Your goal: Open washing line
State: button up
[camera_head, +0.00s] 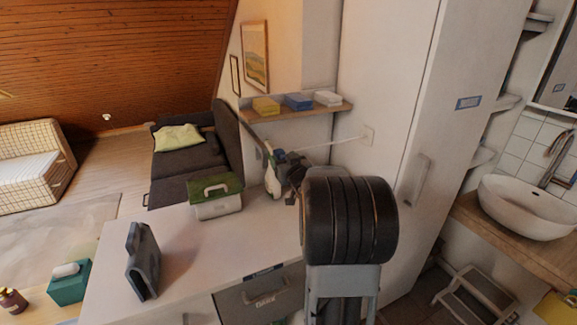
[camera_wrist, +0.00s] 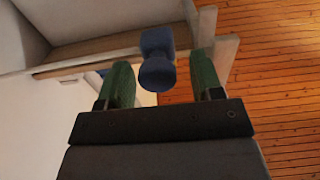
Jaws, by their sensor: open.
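A thin white line (camera_head: 335,142) runs left from a small white plate on the white wall (camera_head: 368,135) towards my gripper (camera_head: 287,162), below the wall shelf. In the wrist view a blue knob-like piece (camera_wrist: 157,62) is between the green fingertips of my gripper (camera_wrist: 160,82), with gaps on both sides. It appears untouched by either finger. I cannot tell for sure that this blue piece is the end of the line. My gripper is open. My arm hides part of the area behind it in the head view.
A wooden shelf (camera_head: 290,113) holds yellow, blue and white boxes above my gripper. On the white counter (camera_head: 190,245) stand a white bottle (camera_head: 272,180), a green-lidded box (camera_head: 217,197) and a grey holder (camera_head: 142,262). A tall white cabinet (camera_head: 425,130) is at right.

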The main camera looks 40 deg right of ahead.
jog(key=b+v, duration=0.1)
jog(key=v, duration=1.2)
jog(key=shift+s, duration=0.3)
jog(key=shift+a, duration=0.1)
